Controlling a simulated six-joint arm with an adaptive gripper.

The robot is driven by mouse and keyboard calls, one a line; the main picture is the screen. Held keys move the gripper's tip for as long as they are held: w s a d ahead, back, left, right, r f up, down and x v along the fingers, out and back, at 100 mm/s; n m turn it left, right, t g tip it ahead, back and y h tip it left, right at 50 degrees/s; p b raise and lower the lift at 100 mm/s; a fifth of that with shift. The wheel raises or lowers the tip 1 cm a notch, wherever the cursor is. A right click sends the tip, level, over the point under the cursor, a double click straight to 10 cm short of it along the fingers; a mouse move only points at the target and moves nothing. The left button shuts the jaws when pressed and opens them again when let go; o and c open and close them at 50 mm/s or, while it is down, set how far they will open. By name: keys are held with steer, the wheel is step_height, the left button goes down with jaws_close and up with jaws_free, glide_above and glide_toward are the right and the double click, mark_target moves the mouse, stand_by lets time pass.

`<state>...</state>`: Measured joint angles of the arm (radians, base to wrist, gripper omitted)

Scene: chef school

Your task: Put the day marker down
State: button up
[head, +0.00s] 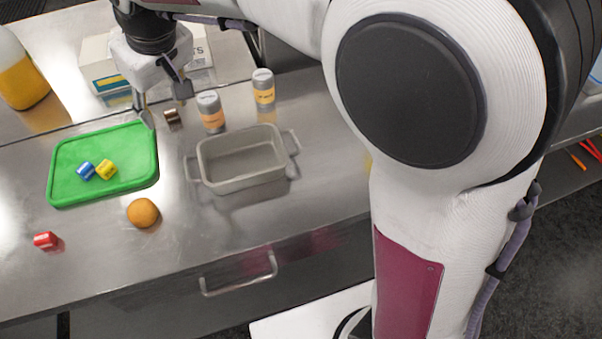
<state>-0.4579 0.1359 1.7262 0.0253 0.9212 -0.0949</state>
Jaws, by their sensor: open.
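Several small coloured blocks or rolls may be day markers; their print is too small to read. A blue one (85,171) and a yellow one (106,169) sit side by side on the green tray or board (135,142). A red one (46,241) lies on the steel counter at the front left. A small brown one (172,116) is on the counter just right of the green board's far corner. My gripper (164,106) is open, with its fingers pointing down close to the brown one. Whether a finger touches it cannot be told.
Two grey shakers with orange (211,112) and yellow (264,91) labels stand right of my gripper. An empty grey pan (240,183) is in front of them. An orange ball-like fruit (143,213) lies near the board. A white box (104,68) and yellow bottle (22,78) stand behind.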

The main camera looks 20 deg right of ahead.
steer(key=s+d+f+m+t+h, duration=0.2)
steer(key=s+d+m, duration=0.4)
steer(key=s+d, duration=1.7)
steer(key=shift+s+d, duration=0.2)
steer(key=shift+s, duration=0.25)
steer(key=shift+r, duration=0.1)
steer(key=shift+c, duration=0.4)
